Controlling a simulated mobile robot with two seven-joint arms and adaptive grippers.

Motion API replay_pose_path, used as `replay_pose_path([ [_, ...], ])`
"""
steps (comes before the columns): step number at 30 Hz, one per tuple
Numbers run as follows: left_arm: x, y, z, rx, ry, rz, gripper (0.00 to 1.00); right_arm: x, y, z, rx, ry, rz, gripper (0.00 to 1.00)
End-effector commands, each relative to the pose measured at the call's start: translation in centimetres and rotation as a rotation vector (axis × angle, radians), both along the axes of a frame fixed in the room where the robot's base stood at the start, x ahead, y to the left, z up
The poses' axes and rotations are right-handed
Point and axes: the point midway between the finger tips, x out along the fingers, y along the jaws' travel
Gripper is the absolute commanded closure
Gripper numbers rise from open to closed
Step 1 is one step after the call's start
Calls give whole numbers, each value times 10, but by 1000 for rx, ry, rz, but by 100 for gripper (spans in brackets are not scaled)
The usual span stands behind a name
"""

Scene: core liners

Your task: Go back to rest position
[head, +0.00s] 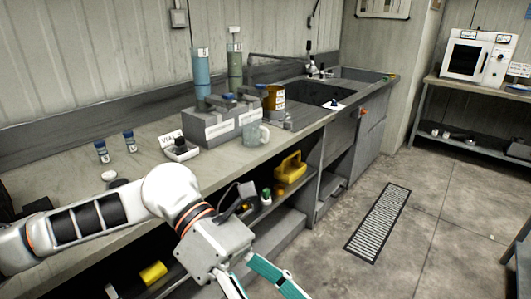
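My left arm reaches in from the left, over the front edge of the workbench (75,183). My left gripper (262,286) hangs at the bottom middle, in front of the bench's lower shelf. Its teal-padded fingers spread apart, with nothing seen between them; the lowest part is cut off by the frame edge. My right gripper is out of view.
On the bench stand a grey core holder (222,125) with tall blue (202,72) and green (235,65) cylinders, a clear mug (256,134), an orange container (275,98) and small vials (102,152). A yellow object (291,167) sits below.

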Motion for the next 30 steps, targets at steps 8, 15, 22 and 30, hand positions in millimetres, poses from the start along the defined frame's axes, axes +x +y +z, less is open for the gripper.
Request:
replay_pose_path([
  [8,19,-45,54,-321,503,235,35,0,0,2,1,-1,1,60],
  [15,89,-37,66,-533,981,501,35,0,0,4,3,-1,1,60],
  [22,167,9,8,-680,1468,804,35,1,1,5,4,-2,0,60],
  [30,205,93,-143,-787,2036,1202,35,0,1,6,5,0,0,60],
])
